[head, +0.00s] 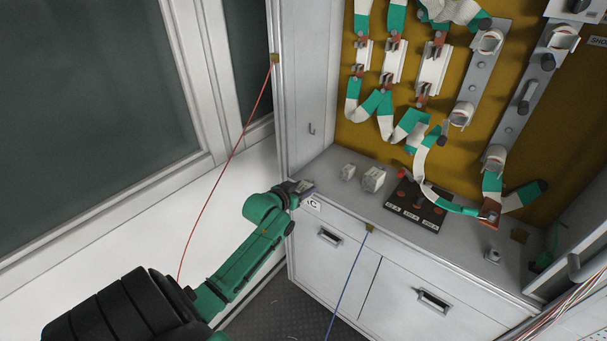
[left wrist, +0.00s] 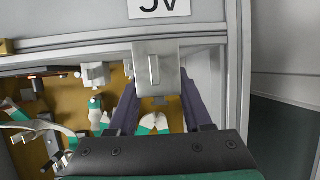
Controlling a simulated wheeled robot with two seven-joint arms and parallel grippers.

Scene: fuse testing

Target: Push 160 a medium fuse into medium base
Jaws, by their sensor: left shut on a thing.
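My left gripper (head: 301,188) is at the front left corner of the grey cabinet top, beside a label. In the left wrist view its two dark fingers (left wrist: 158,90) are shut on a grey-white block with a raised ridge, which looks like a fuse (left wrist: 155,68). In the head view the held block is mostly hidden by the gripper. Three pale fuse bases with copper-coloured clips hang on the ochre panel: left (head: 362,54), middle (head: 393,63) and right (head: 433,70). I cannot tell for sure which is the medium one. My right gripper is not in view.
Two white fuse-like blocks, a small one (head: 348,172) and a larger one (head: 374,179), stand on the cabinet top (head: 333,158). A black box (head: 415,206) with red parts lies right of them. Green-and-white straps hang below the bases. Grey holders (head: 478,75) are to the right.

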